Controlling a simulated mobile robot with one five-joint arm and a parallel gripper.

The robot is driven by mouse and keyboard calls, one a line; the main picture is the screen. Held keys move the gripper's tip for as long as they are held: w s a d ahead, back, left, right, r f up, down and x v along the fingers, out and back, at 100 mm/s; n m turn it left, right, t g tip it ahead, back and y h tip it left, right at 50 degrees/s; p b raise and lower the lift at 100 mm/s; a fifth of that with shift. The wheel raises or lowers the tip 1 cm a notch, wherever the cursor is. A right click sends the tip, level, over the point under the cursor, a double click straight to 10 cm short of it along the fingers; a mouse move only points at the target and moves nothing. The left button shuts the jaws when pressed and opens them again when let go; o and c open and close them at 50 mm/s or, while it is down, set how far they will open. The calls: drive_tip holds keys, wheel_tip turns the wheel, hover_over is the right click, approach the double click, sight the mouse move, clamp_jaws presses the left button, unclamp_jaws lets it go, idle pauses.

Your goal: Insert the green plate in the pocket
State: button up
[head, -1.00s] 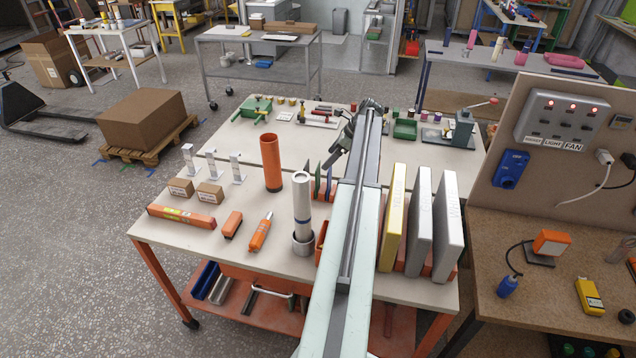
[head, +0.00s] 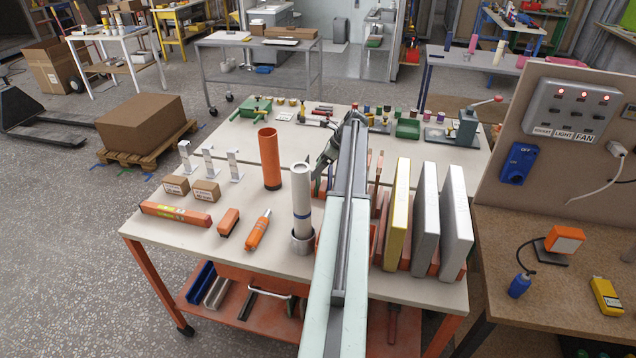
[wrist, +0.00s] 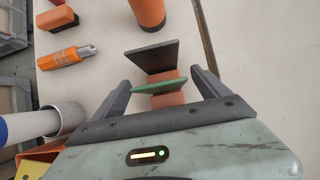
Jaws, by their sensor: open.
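In the wrist view the green plate (wrist: 160,87) stands on edge in a salmon-orange holder (wrist: 169,99). A dark grey plate (wrist: 150,57) stands just beyond it. My gripper (wrist: 160,76) is open, one finger on each side of the green plate's ends, with gaps showing. The plate is not held. In the head view my gripper (head: 323,170) is low over the table, left of my arm, and the green plate cannot be made out there. I cannot tell which opening is the pocket.
A grey-white cylinder (head: 301,195) in a ring holder stands close left of my gripper. An orange tube (head: 269,160) stands beyond it. Yellow (head: 396,215) and grey (head: 426,218) upright slabs stand right of my arm. The table's left part holds small boxes and orange tools.

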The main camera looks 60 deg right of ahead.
drive_tip(key=c, duration=1.6)
drive_tip(key=shift+o, duration=0.2)
wheel_tip(320, 180, up, 6)
drive_tip(key=p, duration=0.6)
drive_tip(key=shift+w+r, duration=0.1)
drive_tip(key=shift+r, duration=0.05)
